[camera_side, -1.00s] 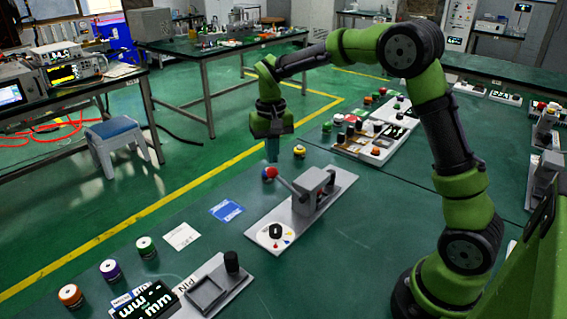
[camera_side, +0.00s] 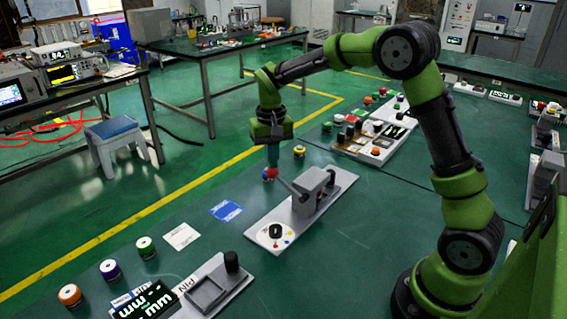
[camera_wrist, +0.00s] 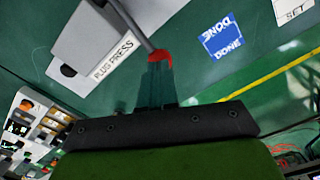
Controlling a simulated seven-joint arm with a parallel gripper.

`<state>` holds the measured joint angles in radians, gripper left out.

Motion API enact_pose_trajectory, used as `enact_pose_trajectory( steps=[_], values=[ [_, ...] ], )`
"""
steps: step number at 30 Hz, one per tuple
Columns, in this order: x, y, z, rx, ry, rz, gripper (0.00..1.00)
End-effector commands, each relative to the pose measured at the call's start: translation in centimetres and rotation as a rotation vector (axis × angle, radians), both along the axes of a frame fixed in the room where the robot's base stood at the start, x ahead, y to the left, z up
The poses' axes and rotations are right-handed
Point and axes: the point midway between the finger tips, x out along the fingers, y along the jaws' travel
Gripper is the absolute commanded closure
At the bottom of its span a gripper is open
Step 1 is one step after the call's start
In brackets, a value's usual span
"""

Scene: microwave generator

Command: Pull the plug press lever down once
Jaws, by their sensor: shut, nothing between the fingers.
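The plug press (camera_side: 314,190) is a grey block on a pale base plate, and it also shows in the wrist view (camera_wrist: 98,38) with its "PLUG PRESS" label. Its lever (camera_side: 287,184) is a grey rod that ends in a red knob (camera_side: 269,174). The lever points to the left, out from the block. My gripper (camera_side: 273,164) points down, its fingertips at the red knob. In the wrist view the shut fingers (camera_wrist: 160,68) overlap the red knob (camera_wrist: 160,56) and partly hide it. I cannot tell whether they touch it.
A blue "DONE" card (camera_side: 226,210) and a white card (camera_side: 182,236) lie to the left on the green table. A yellow-topped button (camera_side: 299,152) stands just behind the press. A dial (camera_side: 275,234) sits on the near end of the press base.

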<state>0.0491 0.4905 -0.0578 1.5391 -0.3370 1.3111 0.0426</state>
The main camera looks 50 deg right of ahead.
Motion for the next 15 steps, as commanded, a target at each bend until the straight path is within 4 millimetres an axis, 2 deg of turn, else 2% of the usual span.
enact_pose_trajectory(
  steps=[15],
  values=[
    [-0.1, 0.0, -1.7, 0.000, 0.004, 0.000, 1.00]
  ],
)
